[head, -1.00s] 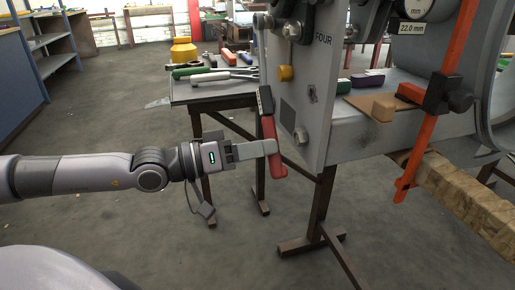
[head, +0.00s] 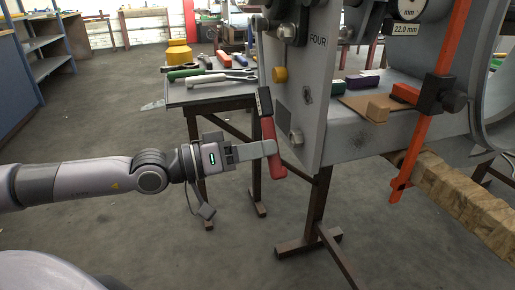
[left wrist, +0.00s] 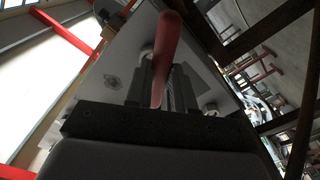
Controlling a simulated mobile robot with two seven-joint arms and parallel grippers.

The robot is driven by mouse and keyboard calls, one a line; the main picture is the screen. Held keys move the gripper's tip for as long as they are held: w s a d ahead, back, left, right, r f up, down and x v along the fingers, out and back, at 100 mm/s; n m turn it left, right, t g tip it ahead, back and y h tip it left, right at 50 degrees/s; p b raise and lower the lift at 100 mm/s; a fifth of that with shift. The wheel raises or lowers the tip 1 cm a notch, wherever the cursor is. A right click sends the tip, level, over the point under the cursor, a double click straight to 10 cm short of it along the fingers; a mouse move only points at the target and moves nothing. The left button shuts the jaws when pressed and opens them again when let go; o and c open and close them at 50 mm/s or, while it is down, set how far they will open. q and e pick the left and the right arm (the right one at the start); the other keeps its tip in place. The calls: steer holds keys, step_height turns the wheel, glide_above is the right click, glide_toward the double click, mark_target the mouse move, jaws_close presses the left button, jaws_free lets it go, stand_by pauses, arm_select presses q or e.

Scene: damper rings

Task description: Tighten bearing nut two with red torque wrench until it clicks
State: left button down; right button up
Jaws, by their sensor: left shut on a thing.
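The red torque wrench (head: 272,146) hangs nearly upright along the left edge of the grey plate marked FOUR (head: 311,90). My left gripper (head: 268,148) is shut on the red handle from the left. In the left wrist view the red handle (left wrist: 167,50) stands between the fingers, with the plate behind it. Nuts show at the plate's top (head: 287,31) and lower edge (head: 296,136). My right gripper is not in view.
A bench (head: 195,97) behind holds several hand tools, including green- and white-handled ones. An orange bar with a black clamp (head: 440,93) stands at right. The floor at left is open.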

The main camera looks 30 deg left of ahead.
arm_select(q)
steer(key=shift+w+d+r+p, duration=0.15)
steer(key=shift+w+d+p, duration=0.15)
steer(key=shift+w, duration=0.05)
stand_by(0.6)
steer(key=shift+w+d, duration=0.2)
steer(key=shift+w, duration=0.05)
steer(key=c, duration=0.9)
jaws_free()
steer(key=shift+f, duration=0.2)
steer(key=shift+c, duration=2)
